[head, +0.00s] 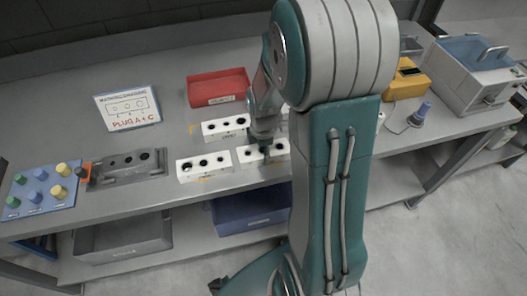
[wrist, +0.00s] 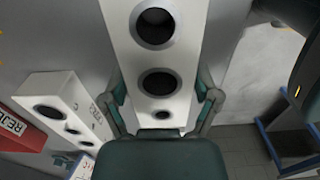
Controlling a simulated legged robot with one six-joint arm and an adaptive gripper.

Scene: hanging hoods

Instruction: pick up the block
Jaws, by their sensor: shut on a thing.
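A white block with three dark round holes (head: 280,153) stands near the front edge of the grey bench. My gripper (head: 264,148) comes down on it from above. In the wrist view the same block (wrist: 191,57) lies between my two fingers (wrist: 163,100), one finger on each long side, so my gripper is shut on it. I cannot tell whether the block is clear of the bench. A second white block (head: 192,169) sits just to its left, and a third (head: 223,133) sits behind them; both have dark holes.
A grey holed fixture (head: 115,178) and a blue board with coloured pegs (head: 33,196) stand at left. A red bin (head: 217,86) and a sign (head: 128,105) are behind. Bins sit under the bench.

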